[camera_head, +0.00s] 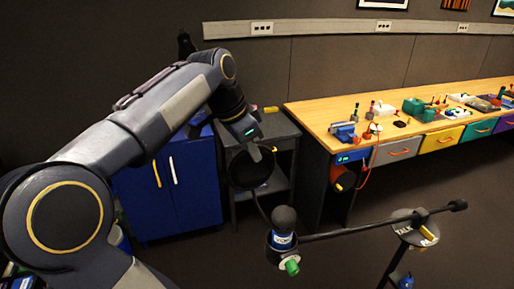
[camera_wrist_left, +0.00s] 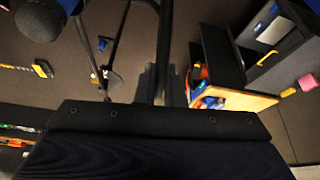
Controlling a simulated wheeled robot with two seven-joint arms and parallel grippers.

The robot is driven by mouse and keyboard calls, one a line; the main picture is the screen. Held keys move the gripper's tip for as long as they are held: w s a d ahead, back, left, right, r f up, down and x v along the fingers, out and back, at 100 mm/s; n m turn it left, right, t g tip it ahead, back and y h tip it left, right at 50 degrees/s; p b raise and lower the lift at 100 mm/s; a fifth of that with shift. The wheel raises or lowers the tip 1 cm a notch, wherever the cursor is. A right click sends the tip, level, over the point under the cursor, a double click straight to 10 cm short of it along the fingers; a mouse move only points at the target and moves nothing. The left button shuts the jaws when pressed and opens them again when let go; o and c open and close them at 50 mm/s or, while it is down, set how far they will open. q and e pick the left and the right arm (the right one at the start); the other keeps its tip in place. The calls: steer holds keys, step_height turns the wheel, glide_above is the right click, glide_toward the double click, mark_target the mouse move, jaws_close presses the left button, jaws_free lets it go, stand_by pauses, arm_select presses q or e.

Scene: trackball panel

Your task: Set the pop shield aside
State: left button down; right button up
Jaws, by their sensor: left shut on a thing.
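The pop shield (camera_head: 250,186) is a round black disc in the head view, with a thin dark stem running down toward the microphone (camera_head: 284,219). My left gripper (camera_head: 256,153) is shut on the upper rim of the pop shield. In the left wrist view, a thin dark upright strip between the fingers (camera_wrist_left: 157,85) looks like the shield seen edge-on. The microphone has a dark round head, a blue and white body and a green knob (camera_head: 292,267); its head also shows at the top left of the left wrist view (camera_wrist_left: 40,18). Whether the stem still touches the microphone is unclear.
A dark boom arm (camera_head: 370,228) carries the microphone from a stand with a round "TALK" plate (camera_head: 403,232). A grey side table (camera_head: 278,128) stands behind the shield, beside a blue cabinet (camera_head: 190,195). A wooden workbench (camera_head: 400,125) with several tools stands at the right.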

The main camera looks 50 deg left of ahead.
arm_select(q)
steer(key=shift+w+d+m+h, duration=0.3)
steer(key=shift+w+m+h, duration=0.1)
steer(key=shift+w+m, duration=0.5)
steer(key=c, duration=1.5)
jaws_free()
steer(key=shift+d, duration=0.1)
steer(key=v, duration=0.8)
steer(key=shift+w+p, duration=0.1)
steer(key=shift+p, duration=0.2)
